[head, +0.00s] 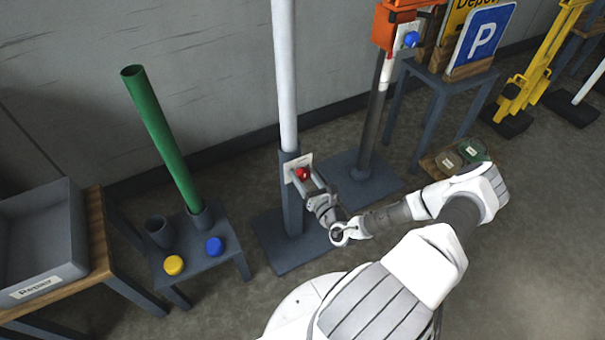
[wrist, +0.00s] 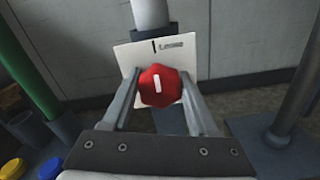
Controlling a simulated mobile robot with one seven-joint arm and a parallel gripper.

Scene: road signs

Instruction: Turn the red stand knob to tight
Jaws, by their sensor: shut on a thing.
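The red knob (head: 303,174) sits on a white label plate (head: 291,162) on the dark post of a stand with a white pole (head: 285,75). In the wrist view the red knob (wrist: 160,86) has a white pointer mark, nearly upright and tilted slightly left. The plate (wrist: 186,52) shows a black tick and a word that seems to read "Loose" above the knob. My gripper (head: 313,186) is at the knob, its two fingers on the knob's left and right sides, shut on it. The rest of the plate's markings are hidden behind the knob and fingers.
A green tube (head: 162,138) stands in a holder on a small table at left, with yellow (head: 173,265) and blue (head: 214,246) caps. Another stand with an orange top (head: 391,30) and blue knob (head: 411,39) is at right. A blue parking sign (head: 482,38) stands on a table behind.

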